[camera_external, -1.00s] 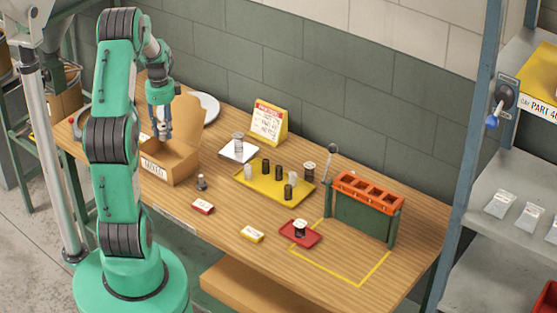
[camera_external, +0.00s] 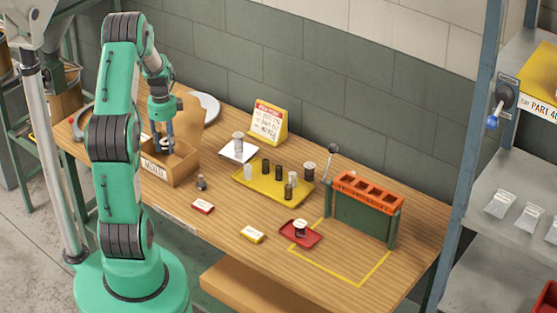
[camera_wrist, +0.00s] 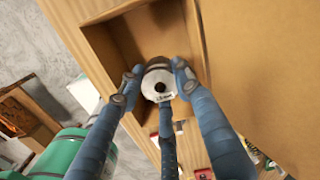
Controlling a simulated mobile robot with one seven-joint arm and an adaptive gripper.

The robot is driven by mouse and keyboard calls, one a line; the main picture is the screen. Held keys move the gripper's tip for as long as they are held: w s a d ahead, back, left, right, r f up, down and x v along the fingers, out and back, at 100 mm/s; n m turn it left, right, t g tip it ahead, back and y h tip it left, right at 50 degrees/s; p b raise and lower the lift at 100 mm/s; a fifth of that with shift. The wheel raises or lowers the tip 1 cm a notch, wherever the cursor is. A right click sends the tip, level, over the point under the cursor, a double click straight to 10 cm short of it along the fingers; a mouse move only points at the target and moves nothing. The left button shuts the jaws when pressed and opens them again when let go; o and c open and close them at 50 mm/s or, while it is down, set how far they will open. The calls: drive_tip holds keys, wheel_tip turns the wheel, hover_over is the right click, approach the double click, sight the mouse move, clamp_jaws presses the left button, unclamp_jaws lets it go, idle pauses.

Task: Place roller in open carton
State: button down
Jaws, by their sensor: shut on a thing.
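The open carton (camera_external: 185,168) is a brown cardboard box with a raised flap and a label on its front, at the left end of the table. My gripper (camera_external: 163,150) points down with its fingers inside the carton's opening. In the wrist view my gripper (camera_wrist: 156,80) is shut on the roller (camera_wrist: 159,92), a pale round piece with a dark centre hole. The carton's inner wall (camera_wrist: 103,48) shows beside the fingers. I cannot tell whether the roller touches the carton's floor.
A yellow tray (camera_external: 262,184) holds several dark and pale cylinders. A red tray (camera_external: 314,241) carries another spool. A small dark piece (camera_external: 202,183) stands right of the carton. A yellow sign (camera_external: 267,122) stands at the back. An orange-topped rack (camera_external: 366,192) stands at the right.

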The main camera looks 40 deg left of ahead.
drive_tip(key=shift+f, duration=0.55)
drive_tip(key=shift+f, duration=0.1)
drive_tip(key=shift+f+b, duration=0.4)
drive_tip(key=shift+f, duration=2)
drive_tip(key=shift+f, duration=0.1)
drive_tip(key=c, duration=1.2)
unclamp_jaws()
wheel_tip(320, 180, up, 12)
drive_tip(key=shift+r+p, duration=0.1)
drive_tip(key=shift+p, duration=0.7)
